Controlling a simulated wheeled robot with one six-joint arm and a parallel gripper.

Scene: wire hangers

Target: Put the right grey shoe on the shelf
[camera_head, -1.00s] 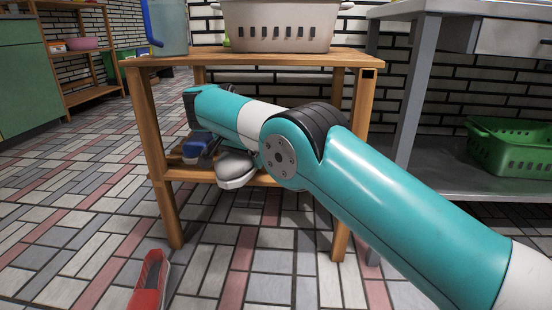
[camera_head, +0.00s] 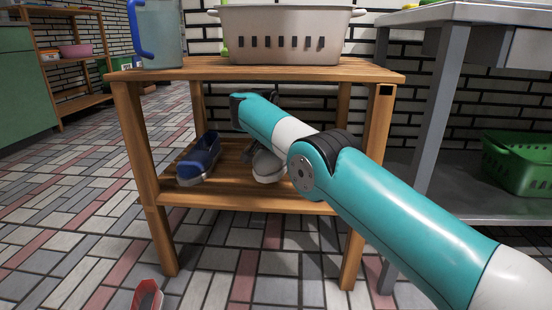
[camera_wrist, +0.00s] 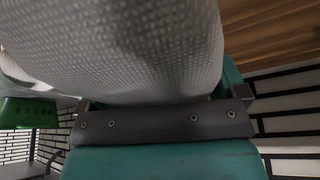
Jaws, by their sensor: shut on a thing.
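The grey shoe (camera_head: 267,167) is at the lower board of the wooden shelf (camera_head: 235,197), right of the blue shoe. My arm covers part of it, and I cannot tell whether its sole touches the board. In the wrist view the shoe's pale textured surface (camera_wrist: 130,50) fills the upper middle, close to the camera. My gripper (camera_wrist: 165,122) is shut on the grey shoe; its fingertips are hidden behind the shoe. In the head view my arm reaches in from the right, under the shelf's top board.
A blue shoe (camera_head: 199,160) stands on the lower board at the left. A beige basket (camera_head: 285,35) and a blue-handled jug (camera_head: 160,35) stand on the top board. A metal table with a green basket (camera_head: 520,163) is at the right. A red object (camera_head: 147,296) lies on the floor in front.

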